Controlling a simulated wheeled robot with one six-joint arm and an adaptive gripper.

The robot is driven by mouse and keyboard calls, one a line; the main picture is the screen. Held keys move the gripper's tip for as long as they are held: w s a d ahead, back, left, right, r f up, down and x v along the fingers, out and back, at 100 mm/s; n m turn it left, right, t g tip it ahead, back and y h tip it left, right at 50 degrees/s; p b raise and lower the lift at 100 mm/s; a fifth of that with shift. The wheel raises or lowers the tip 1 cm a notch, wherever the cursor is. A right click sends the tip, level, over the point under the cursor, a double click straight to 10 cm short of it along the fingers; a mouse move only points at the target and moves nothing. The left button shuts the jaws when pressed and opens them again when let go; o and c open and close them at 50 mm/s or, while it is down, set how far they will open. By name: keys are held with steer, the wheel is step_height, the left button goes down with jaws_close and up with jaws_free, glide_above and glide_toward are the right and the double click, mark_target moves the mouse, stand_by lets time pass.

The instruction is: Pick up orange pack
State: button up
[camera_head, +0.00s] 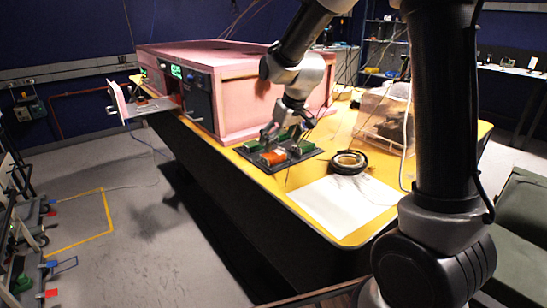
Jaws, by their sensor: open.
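The orange pack (274,157) lies on a dark tray (291,164) on the yellow table, in front of the pink foam enclosure. Green items (252,145) sit on the same tray beside and behind it. My gripper (283,143) is open and points down just above the tray, close to the orange pack. The picture is too small to tell whether the fingers touch the pack. My arm comes down from the top of the view and hides part of the tray's back.
The pink foam enclosure (230,85) stands behind the tray. A coil of dark cable (348,161) and a white sheet (343,207) lie to the right. A clear box (382,117) stands further right. The table's front edge (235,166) runs close to the tray.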

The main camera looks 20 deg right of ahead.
mark_target(274, 154)
steer(key=x, duration=0.6)
steer(key=shift+w, duration=0.2)
steer(key=c, duration=1.1)
